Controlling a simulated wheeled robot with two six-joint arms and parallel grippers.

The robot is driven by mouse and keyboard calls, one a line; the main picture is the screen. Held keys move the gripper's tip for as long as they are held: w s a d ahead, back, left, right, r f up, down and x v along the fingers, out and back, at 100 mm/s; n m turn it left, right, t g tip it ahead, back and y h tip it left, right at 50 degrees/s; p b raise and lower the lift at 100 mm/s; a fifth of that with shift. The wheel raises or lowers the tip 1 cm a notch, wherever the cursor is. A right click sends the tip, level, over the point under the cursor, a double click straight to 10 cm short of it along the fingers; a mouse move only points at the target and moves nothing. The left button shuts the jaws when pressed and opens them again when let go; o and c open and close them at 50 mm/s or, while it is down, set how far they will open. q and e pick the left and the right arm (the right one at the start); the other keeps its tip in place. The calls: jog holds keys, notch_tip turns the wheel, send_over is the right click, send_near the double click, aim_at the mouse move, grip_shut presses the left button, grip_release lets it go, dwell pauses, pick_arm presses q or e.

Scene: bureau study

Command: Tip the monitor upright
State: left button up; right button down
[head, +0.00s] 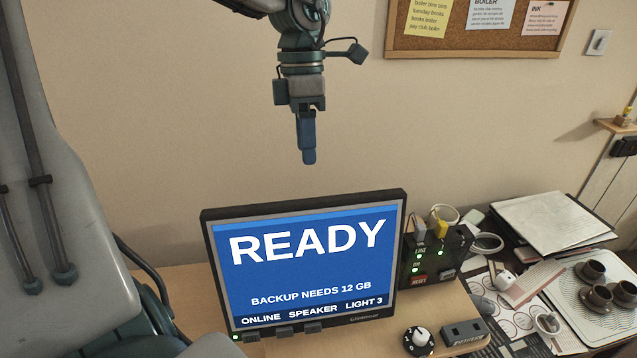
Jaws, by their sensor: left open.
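The monitor (310,285) stands upright on the wooden desk, its lit blue screen facing me. The screen reads "READY", "BACKUP NEEDS 12 GB" and "ONLINE SPEAKER LIGHT 3". My left gripper (308,158) points straight down above the monitor's top edge, in front of the wall in the picture. Its fingers show edge-on, one over the other, open and empty. It is apart from the monitor. My right gripper is not in view. The monitor's back and stand are hidden.
A black box with green lights and plugged cables (434,255) stands right of the monitor. A black knob (418,341) and a dark socket block (464,334) are at the front. Papers (548,222) and a tray of brown cups (580,312) lie farther right. A corkboard (440,42) hangs above.

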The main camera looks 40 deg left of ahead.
aim_at(310, 201)
pick_arm(q)
jog(key=f, duration=0.3)
jog(key=shift+s+d+p, duration=0.2)
jog(key=shift+d+p, duration=0.1)
jog(key=shift+p, duration=0.1)
jog(key=f, duration=0.1)
jog(key=f+p, duration=0.1)
jog(key=f, duration=0.3)
jog(key=shift+s+d+f, duration=0.1)
jog(key=shift+d+f, duration=0.15)
jog(key=shift+d, duration=0.1)
jog(key=shift+f, duration=0.3)
jog(key=shift+s+d+f, duration=0.1)
jog(key=c, duration=1)
grip_shut()
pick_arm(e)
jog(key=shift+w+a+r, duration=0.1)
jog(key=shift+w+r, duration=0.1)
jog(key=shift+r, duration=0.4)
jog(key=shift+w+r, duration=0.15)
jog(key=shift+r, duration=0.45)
